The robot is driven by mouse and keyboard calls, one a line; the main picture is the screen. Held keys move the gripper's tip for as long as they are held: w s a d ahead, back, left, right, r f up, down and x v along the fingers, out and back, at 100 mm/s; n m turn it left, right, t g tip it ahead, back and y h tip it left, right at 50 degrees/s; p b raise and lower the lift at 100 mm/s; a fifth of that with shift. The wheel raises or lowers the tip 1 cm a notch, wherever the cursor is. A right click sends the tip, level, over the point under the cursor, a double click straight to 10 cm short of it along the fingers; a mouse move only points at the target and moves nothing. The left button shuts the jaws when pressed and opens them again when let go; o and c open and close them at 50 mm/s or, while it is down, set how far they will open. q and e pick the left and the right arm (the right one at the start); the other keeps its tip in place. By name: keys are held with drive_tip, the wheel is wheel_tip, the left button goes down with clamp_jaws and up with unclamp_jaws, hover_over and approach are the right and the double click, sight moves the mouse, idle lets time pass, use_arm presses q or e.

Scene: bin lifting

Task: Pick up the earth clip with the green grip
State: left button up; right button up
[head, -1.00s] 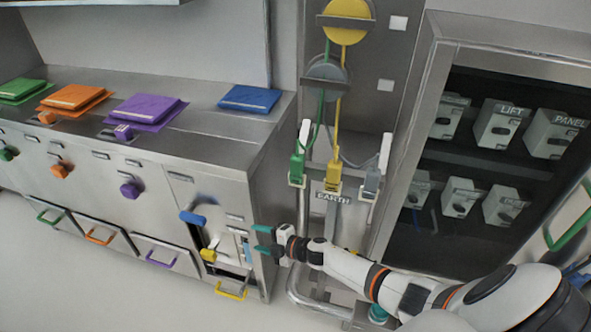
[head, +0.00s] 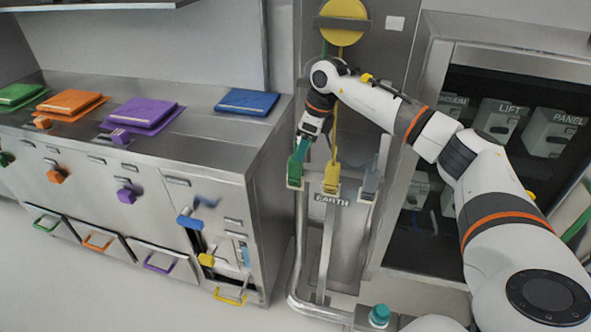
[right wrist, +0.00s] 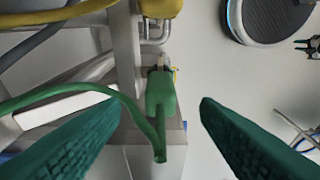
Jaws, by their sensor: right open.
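The earth clip with the green grip (head: 295,172) stands upright at the left end of the EARTH rack (head: 331,199), with a green cable at its top. In the right wrist view the green clip (right wrist: 161,92) lies between the two dark green fingers, with a gap on each side. My right gripper (head: 303,148) is open and empty, pointing down just above the clip in the head view. Whether the fingers reach down around the grip cannot be told. The yellow clip (head: 332,178) and the grey clip (head: 370,182) stand to its right. My left gripper is not in view.
A yellow cable reel (head: 341,22) hangs above the rack. A bench (head: 215,140) with coloured switches and plates stands left. An open cabinet (head: 440,70) with labelled boxes stands right. My right arm crosses in front of the cabinet and the grey reel.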

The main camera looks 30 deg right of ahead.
sight(294, 166)
drive_tip(key=x, duration=0.3)
drive_tip(key=shift+w+a, duration=0.1)
drive_tip(key=shift+p+x, duration=0.8)
drive_tip(key=shift+x, duration=1.95)
drive_tip(key=shift+w+a+r, duration=0.1)
drive_tip(key=shift+w, duration=0.1)
clamp_jaws()
drive_tip(key=shift+r+b, duration=0.7)
drive_tip(key=shift+r, duration=4.35)
